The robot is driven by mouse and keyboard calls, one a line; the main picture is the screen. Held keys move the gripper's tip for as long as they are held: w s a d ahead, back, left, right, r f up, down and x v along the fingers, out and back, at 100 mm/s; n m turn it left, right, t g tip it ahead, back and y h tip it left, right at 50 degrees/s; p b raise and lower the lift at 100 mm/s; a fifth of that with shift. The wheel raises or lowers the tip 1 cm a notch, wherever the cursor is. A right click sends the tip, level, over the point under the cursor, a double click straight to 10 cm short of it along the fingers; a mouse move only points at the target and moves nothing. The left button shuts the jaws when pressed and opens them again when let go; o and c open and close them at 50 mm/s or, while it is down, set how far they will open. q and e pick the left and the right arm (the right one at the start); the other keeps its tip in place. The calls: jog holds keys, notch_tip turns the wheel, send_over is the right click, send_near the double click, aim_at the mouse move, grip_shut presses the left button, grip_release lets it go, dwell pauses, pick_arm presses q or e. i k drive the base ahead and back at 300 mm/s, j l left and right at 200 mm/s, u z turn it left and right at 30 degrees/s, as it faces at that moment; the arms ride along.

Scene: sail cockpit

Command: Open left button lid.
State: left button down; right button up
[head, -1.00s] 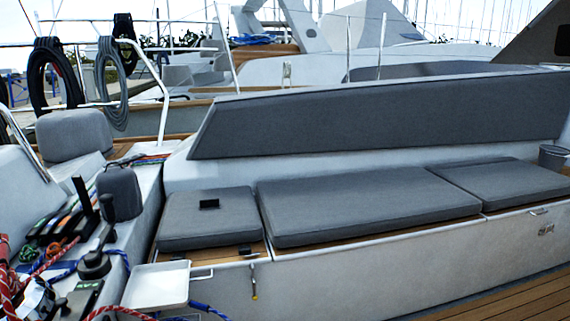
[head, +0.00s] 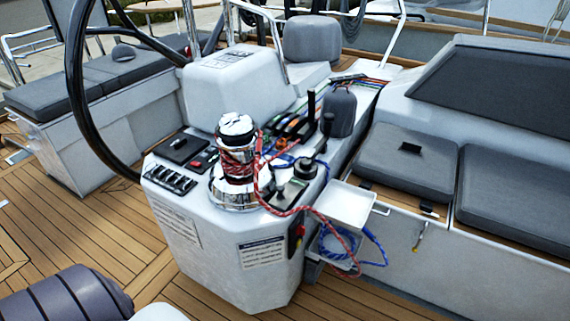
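The white helm console (head: 245,268) stands in the middle of the head view. On its top left are a dark square panel (head: 183,148), a small panel with a red button (head: 204,160) and a row of dark switches (head: 170,179). A black control lever on a dark base (head: 291,190) is at the top right. I cannot tell which part is the left button lid, or whether it is open or closed. Neither gripper is in view.
A chrome winch (head: 236,125) wrapped in red rope stands on the console. A black steering wheel (head: 76,95) rises on its left. A white tray (head: 345,205) and blue rope (head: 373,250) are at its right. Teak deck (head: 75,230) lies clear at left; cushioned seats (head: 405,160) are at right.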

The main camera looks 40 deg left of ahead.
aim_at(287, 192)
jog(key=u, duration=1.1)
